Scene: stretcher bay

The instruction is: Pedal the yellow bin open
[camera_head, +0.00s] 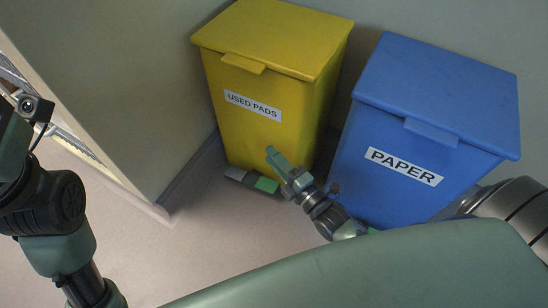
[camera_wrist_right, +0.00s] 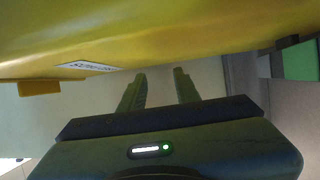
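The yellow bin (camera_head: 258,88) stands at the back against the wall, labelled USED PADS, with its lid (camera_head: 275,35) shut. At its foot is a low pedal piece with a green pad (camera_head: 267,185) and grey parts beside it. The green pad also shows at the right edge of the wrist view (camera_wrist_right: 300,60). My right gripper (camera_head: 275,155) is in front of the bin's lower front, above the pedal in the picture. In the wrist view its two fingers (camera_wrist_right: 160,78) are apart with nothing between them. My left gripper is out of view; only its arm shows at the left.
A blue bin (camera_head: 395,135) labelled PAPER stands close to the right of the yellow one, lid shut. A beige wall panel (camera_head: 110,85) with a dark skirting stands to the left. The floor (camera_head: 215,240) in front of the bins is clear.

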